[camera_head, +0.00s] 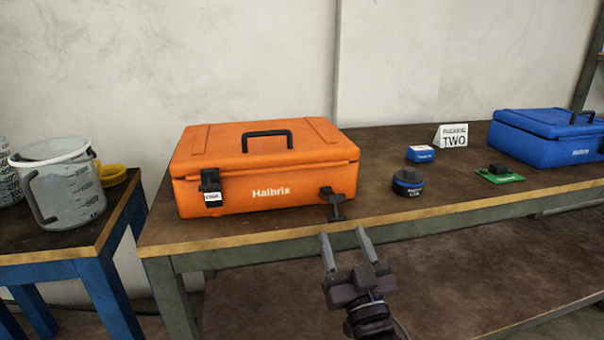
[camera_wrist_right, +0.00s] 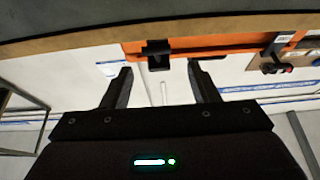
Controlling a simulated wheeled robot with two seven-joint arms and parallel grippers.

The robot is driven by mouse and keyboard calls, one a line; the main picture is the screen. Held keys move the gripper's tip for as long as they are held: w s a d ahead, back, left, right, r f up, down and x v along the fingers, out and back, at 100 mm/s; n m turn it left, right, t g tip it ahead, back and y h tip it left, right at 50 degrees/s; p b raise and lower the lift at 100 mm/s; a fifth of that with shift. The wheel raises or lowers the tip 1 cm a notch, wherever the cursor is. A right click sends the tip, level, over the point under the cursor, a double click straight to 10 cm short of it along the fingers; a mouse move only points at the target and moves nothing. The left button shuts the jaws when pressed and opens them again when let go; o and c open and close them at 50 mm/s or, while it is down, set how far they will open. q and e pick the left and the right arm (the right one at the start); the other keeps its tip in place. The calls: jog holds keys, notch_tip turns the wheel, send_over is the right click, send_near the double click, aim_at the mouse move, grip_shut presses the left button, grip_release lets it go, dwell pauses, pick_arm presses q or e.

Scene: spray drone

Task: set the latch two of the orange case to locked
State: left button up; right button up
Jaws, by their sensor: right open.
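The orange case (camera_head: 240,170) stands shut on the table, its handle on the lid. Its left front latch (camera_head: 210,187) lies against the front and carries a small white label too small to read. Its right front latch (camera_head: 333,203) hangs out from the front, its lower part tilted toward the table edge. I cannot tell which latch is number two. My right gripper (camera_head: 343,234) is open and empty in front of the table edge, just below the right latch. In the right wrist view, the right latch (camera_wrist_right: 158,55) shows between the fingertips, apart from them. My left gripper is not in view.
On the table (camera_head: 400,225), right of the case, are a dark round container (camera_head: 407,182), a small blue box (camera_head: 420,154), a "TWO" sign (camera_head: 452,136), a green board (camera_head: 500,176) and a blue case (camera_head: 550,140). A clear jug (camera_head: 70,185) stands on the left table.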

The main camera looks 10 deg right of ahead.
aim_at(337, 220)
jog(key=shift+w+d+f, duration=0.15)
jog(key=shift+w+f, duration=0.05)
jog(key=shift+w, duration=0.55)
jog(key=x, duration=0.6)
jog(key=shift+w+r+b, duration=0.2)
jog(key=shift+w+b, duration=0.15)
jog(key=shift+b, duration=0.05)
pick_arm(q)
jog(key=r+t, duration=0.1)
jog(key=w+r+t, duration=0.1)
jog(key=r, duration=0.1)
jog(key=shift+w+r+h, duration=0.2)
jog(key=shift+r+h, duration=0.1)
pick_arm(e)
grip_shut()
